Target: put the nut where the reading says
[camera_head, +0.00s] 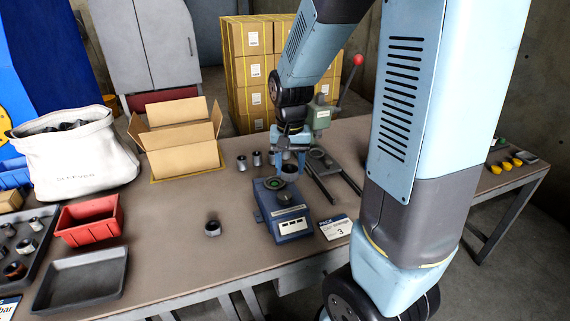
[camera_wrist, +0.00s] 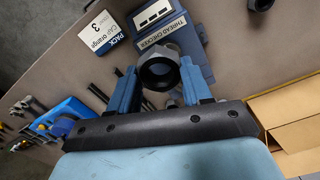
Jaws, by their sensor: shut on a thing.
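My gripper (camera_wrist: 160,85) is shut on a dark hex nut (camera_wrist: 159,70), held between its two blue fingers in the wrist view. In the head view my gripper (camera_head: 288,166) is above the blue thread checker (camera_head: 290,222), apart from its round top, which shows green. The thread checker (camera_wrist: 160,35) also shows in the wrist view, partly behind the nut. Its small white panels are too small to read. A card (camera_head: 336,228) beside it reads "PACK", "CAP orange" and "3"; the card (camera_wrist: 101,34) is clearer in the wrist view.
A loose nut (camera_head: 212,228) lies left of the checker. A red bin (camera_head: 88,221), an empty grey tray (camera_head: 80,281), a white sack (camera_head: 75,160) and an open cardboard box (camera_head: 185,158) stand at left. A lever press (camera_head: 322,117) with a red knob stands behind.

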